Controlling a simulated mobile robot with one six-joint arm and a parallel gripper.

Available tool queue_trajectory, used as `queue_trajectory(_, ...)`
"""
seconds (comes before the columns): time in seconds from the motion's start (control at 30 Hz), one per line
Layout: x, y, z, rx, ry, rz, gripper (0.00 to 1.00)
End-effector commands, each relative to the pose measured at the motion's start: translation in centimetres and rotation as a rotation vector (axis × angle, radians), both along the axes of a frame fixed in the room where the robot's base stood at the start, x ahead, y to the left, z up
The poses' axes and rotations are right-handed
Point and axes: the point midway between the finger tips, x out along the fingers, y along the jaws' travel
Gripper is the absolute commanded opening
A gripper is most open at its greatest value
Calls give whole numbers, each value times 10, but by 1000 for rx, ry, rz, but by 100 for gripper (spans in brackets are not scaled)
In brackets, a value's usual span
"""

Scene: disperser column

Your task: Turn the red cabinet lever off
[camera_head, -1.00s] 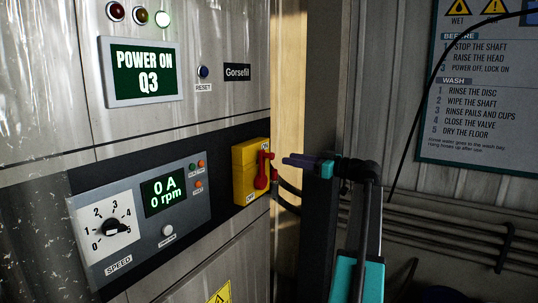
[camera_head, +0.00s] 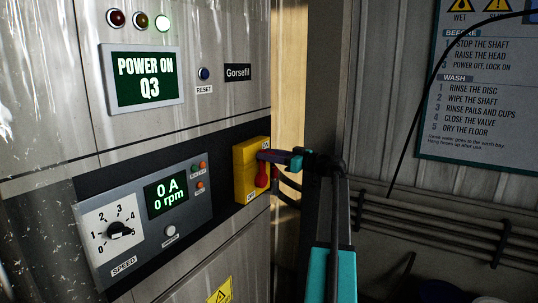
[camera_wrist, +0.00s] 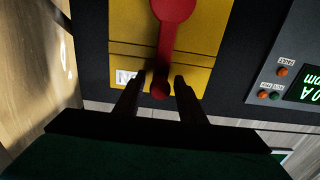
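The red lever (camera_head: 261,178) sits on a yellow switch box (camera_head: 244,162) at the right edge of the cabinet's dark band. The box has an OFF label at its bottom and a partly covered label at its top. In the wrist view the lever (camera_wrist: 172,35) points toward the label at the box's edge. My gripper (camera_head: 266,156) is at the lever's upper end. In the wrist view its two fingers (camera_wrist: 156,88) are apart, one on each side of the lever's tip, with gaps showing. Contact is not clear.
The cabinet display (camera_head: 144,79) reads POWER ON Q3, and a white lamp (camera_head: 162,20) is lit. The speed panel (camera_head: 145,215) left of the box reads 0 A, 0 rpm. Pipes (camera_head: 440,215) and a wash sign (camera_head: 480,100) are on the right wall.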

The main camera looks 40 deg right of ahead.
Motion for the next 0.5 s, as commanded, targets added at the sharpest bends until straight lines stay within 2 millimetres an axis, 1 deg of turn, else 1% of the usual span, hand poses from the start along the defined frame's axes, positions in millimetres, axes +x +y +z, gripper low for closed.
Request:
queue_trajectory(0.17, 0, 0, 0, 0, 0, 0, 37)
queue_trajectory(0.27, 0, 0, 0, 0, 0, -1, 21)
queue_trajectory(0.3, 0, 0, 0, 0, 0, -1, 15)
queue_trajectory(0.4, 0, -1, 0, 0, 0, -1, 0)
queue_trajectory(0.5, -1, -1, 0, 0, 0, -1, 0)
